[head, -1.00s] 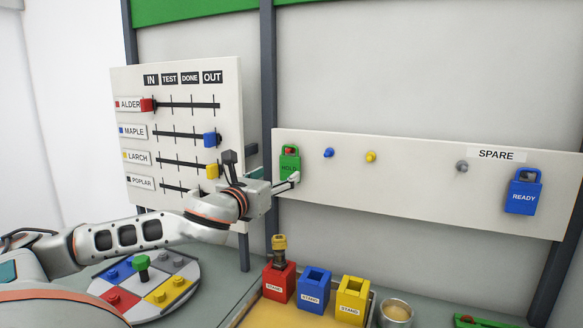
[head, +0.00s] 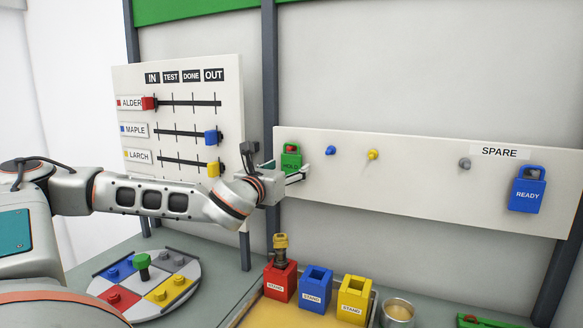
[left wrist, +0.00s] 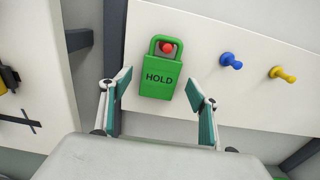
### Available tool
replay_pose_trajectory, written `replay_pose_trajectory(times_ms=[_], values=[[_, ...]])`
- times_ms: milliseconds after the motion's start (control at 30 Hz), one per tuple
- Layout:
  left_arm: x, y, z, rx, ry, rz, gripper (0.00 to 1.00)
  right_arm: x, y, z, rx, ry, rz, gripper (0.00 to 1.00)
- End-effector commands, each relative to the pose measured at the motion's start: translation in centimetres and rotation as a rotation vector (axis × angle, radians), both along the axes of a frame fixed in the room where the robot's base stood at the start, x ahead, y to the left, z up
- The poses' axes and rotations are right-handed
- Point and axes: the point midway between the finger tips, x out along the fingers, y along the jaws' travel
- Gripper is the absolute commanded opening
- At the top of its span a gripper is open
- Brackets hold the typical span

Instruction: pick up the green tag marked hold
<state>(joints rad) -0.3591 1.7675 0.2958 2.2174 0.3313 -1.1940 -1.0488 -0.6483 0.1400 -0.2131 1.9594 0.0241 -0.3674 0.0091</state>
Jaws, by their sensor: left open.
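The green tag marked HOLD (head: 291,160) hangs by its loop on a red peg (head: 293,149) at the left end of the white peg board. In the left wrist view the tag (left wrist: 160,80) hangs nearly upright, its word readable, with the red peg (left wrist: 167,47) inside its loop. My left gripper (head: 303,172) is open just in front of the tag's lower part. In the left wrist view its two fingers (left wrist: 160,100) stand apart on either side of the tag's lower end, with gaps on both sides. My right gripper is not in view.
Blue (head: 331,150) and yellow (head: 373,154) pegs are bare to the tag's right. A blue READY tag (head: 527,190) hangs at SPARE. The slider board (head: 230,100) is to the left. Red, blue and yellow stands (head: 354,299), a cup (head: 397,312) and a round tray (head: 185,262) sit below.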

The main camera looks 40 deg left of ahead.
Motion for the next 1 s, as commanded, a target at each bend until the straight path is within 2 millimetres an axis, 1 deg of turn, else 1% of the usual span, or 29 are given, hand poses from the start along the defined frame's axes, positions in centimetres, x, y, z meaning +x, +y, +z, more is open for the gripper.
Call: replay_pose_trajectory(times_ms=[100,200,467,500,567,600,633,733,767,1000], values=[[1.0,0.4,-0.1,0.003,0.002,0.001,0.61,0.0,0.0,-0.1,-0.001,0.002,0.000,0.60],[1.5,0.5,-0.1,0.001,0.001,0.001,0.61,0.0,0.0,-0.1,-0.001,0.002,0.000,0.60],[1.6,0.5,0.0,-0.001,0.000,0.000,0.61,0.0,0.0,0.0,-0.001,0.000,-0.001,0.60],[1.6,0.5,0.0,-0.001,0.000,0.000,0.56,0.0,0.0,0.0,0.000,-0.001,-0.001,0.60],[1.6,0.5,0.0,-0.001,0.000,0.000,0.40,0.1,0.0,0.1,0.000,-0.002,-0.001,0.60],[1.6,0.5,0.0,-0.001,0.000,0.000,0.30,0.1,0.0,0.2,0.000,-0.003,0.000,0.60],[1.6,0.5,0.0,-0.001,0.000,0.000,0.24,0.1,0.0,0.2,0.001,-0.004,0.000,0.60],[1.6,0.5,0.0,-0.001,0.000,0.000,0.24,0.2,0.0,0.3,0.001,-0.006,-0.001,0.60],[1.6,0.5,0.0,-0.001,0.000,0.000,0.21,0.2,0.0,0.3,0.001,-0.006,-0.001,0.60],[1.6,0.6,0.0,-0.001,0.000,0.000,0.21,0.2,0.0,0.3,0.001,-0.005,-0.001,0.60]])
